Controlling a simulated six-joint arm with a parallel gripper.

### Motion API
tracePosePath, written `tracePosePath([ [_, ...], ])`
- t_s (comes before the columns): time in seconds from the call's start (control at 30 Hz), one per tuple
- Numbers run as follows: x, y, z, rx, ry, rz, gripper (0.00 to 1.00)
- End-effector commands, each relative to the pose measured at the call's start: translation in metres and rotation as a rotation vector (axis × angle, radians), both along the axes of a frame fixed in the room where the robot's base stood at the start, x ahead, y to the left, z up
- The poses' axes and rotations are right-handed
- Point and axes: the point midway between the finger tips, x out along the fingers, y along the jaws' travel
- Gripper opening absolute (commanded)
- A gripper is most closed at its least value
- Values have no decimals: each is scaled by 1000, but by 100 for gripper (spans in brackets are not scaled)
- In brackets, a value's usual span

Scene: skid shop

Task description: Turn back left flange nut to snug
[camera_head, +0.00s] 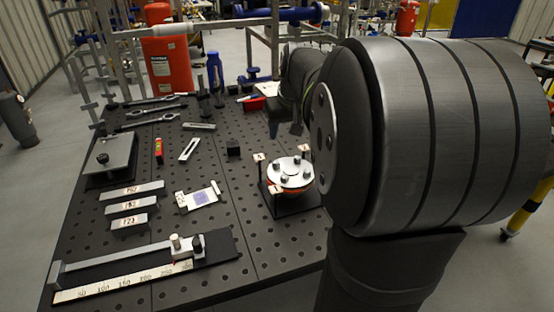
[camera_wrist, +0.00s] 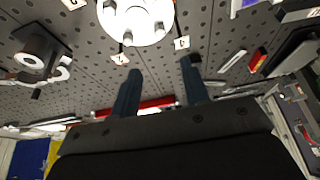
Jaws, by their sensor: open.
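A round pale flange (camera_head: 291,181) with an orange-red edge below it sits on a dark stand on the perforated table. Several metal nuts stand on its top, the left rear one (camera_head: 276,167) among them. In the wrist view the flange (camera_wrist: 148,12) is cut off by the top edge, with nuts partly in sight. Which of these is the back left nut I cannot tell there. My gripper (camera_head: 285,128) is behind the flange in the head view. In the wrist view my gripper (camera_wrist: 161,66) has its two fingers spread, with nothing between them, apart from the flange.
Small marked cards (camera_head: 277,189) stand around the flange. A small black block (camera_head: 233,148) and a white card with a purple patch (camera_head: 201,197) lie to its left. Wrenches (camera_head: 153,115) and a blue bottle (camera_head: 215,72) are at the back. A long scale (camera_head: 125,280) lies in front.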

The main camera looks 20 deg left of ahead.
Motion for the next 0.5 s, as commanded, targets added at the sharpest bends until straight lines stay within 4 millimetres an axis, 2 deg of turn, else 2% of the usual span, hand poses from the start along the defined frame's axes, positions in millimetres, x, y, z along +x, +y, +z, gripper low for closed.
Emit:
tracePosePath([
  [0.1, 6, 7, -26, -3, 6, 1, 42],
  [0.5, 30, 30, -104, -2, 3, 1, 42],
])
